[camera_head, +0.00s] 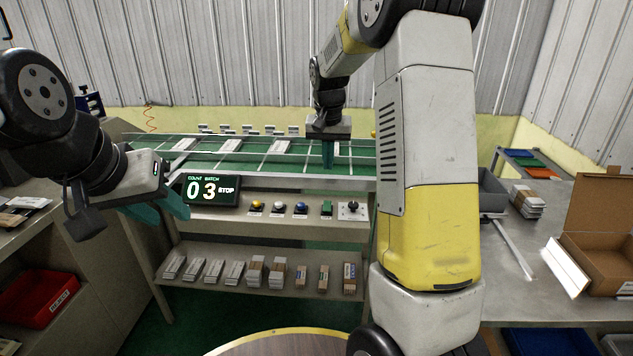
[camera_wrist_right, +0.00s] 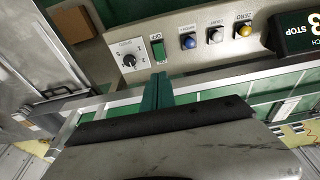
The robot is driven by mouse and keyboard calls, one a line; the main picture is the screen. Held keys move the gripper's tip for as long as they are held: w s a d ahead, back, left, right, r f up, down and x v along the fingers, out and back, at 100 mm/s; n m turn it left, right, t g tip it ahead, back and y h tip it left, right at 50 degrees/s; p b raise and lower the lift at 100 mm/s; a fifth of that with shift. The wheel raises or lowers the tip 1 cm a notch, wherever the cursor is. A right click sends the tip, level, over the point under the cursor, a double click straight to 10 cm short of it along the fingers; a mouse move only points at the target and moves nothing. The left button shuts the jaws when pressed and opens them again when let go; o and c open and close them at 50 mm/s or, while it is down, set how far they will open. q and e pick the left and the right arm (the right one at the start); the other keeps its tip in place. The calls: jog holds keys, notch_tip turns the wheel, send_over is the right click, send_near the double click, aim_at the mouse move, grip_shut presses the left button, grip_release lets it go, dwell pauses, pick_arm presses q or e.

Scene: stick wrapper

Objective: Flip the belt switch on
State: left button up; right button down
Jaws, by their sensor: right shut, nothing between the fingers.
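The control panel (camera_head: 270,222) is on the front of the green conveyor. A green rocker switch (camera_head: 327,208) sits on it between a blue button and a black rotary knob; the switch also shows in the right wrist view (camera_wrist_right: 158,47). My right gripper (camera_head: 327,162) is shut and empty, pointing down over the conveyor behind the panel. In the right wrist view its teal fingertips (camera_wrist_right: 158,78) appear just short of the switch, without clear contact. My left gripper (camera_head: 162,212) is open and empty at the left, near the display.
The display (camera_head: 211,190) reads 03 and STOP. Yellow (camera_head: 257,205), white (camera_head: 279,206) and blue (camera_head: 301,207) buttons and the rotary knob (camera_head: 351,209) flank the switch. Bundled sticks lie on the lower shelf (camera_head: 240,290). An open cardboard box (camera_head: 600,230) stands at the right.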

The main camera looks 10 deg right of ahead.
aim_at(327, 207)
jog(key=x, duration=1.3)
jog(key=shift+f, duration=0.4)
jog(key=shift+w+d+f, duration=0.1)
jog(key=shift+w+f+g, duration=0.1)
jog(key=shift+f+g, duration=0.1)
jog(key=shift+g, duration=0.1)
jog(key=shift+s+f, duration=0.1)
jog(key=shift+s, duration=0.15)
jog(key=shift+s+a, duration=0.25)
jog(key=shift+s, duration=0.5)
